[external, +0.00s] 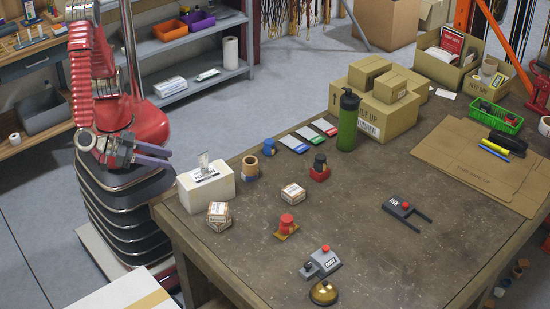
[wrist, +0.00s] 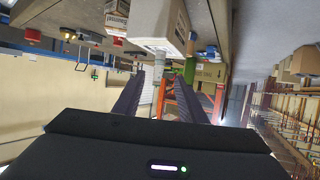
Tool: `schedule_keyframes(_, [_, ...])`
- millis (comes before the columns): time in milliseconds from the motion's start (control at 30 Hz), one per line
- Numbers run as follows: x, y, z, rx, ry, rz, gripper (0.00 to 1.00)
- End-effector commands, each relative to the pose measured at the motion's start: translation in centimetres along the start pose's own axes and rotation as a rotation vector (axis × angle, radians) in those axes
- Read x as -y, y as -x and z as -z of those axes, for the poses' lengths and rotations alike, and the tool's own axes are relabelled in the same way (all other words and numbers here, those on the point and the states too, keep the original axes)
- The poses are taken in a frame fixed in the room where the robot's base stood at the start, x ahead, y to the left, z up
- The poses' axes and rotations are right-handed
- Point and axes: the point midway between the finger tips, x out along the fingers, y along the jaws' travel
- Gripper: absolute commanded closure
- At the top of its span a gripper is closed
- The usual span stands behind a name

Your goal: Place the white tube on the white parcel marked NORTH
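A white parcel (external: 207,190) stands on the near left corner of the table, with dark lettering too small to read surely. A small pale, upright piece (external: 204,161) stands on its top; I cannot tell whether it is the white tube. My gripper (external: 170,158) is left of the parcel and apart from it, with its two fingers spread and nothing visibly held. In the wrist view, the scene is upside down, the fingers (wrist: 163,108) are apart, and a pale box (wrist: 155,22), apparently the parcel, shows beyond them.
Small taped boxes (external: 219,217) (external: 293,194), a wooden cup (external: 250,168) and a red-topped stamp (external: 287,226) stand near the parcel. A green bottle (external: 348,122) and cartons (external: 385,125) are farther back. A white roll (external: 230,52) stands on the back shelf. The table's middle right is mostly clear.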

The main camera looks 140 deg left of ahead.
Motion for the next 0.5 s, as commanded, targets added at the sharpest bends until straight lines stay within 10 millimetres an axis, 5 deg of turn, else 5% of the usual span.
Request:
schedule_keyframes(333, [-0.1,-0.1,0.1,0.002,0.004,-0.008,0.62])
schedule_keyframes(500, [-1.8,-0.2,1.5,0.031,0.044,-0.102,0.62])
